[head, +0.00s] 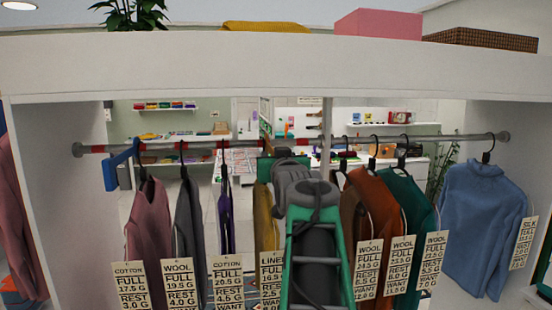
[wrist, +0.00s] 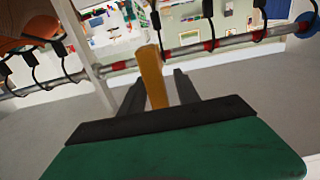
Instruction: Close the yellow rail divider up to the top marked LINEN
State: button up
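The top marked LINEN is the yellow one (head: 264,215), hanging mid-rail in the head view, partly behind my arm. Its tag (head: 271,278) hangs in front. In the wrist view, the yellow rail divider (wrist: 152,75) shows as a yellow bar reaching from the rail to between my fingers. My gripper (wrist: 160,84) has one finger on each side of it. The left finger looks close against the bar, and a narrow gap shows at the right finger. In the head view my gripper (head: 283,154) is at the rail, and the yellow divider is hidden behind it.
The rail (head: 455,139) crosses the wardrobe. A blue divider (head: 110,174) is at its left end. Mauve (head: 148,225), grey (head: 188,220) and purple (head: 227,220) tops hang left. Brown (head: 352,215), orange (head: 378,210), green (head: 412,210) and blue (head: 480,225) tops hang right.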

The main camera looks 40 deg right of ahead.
jog(key=b+v, duration=0.2)
jog(key=v, duration=0.5)
jog(key=shift+s+a, duration=0.25)
jog(key=shift+s, duration=0.1)
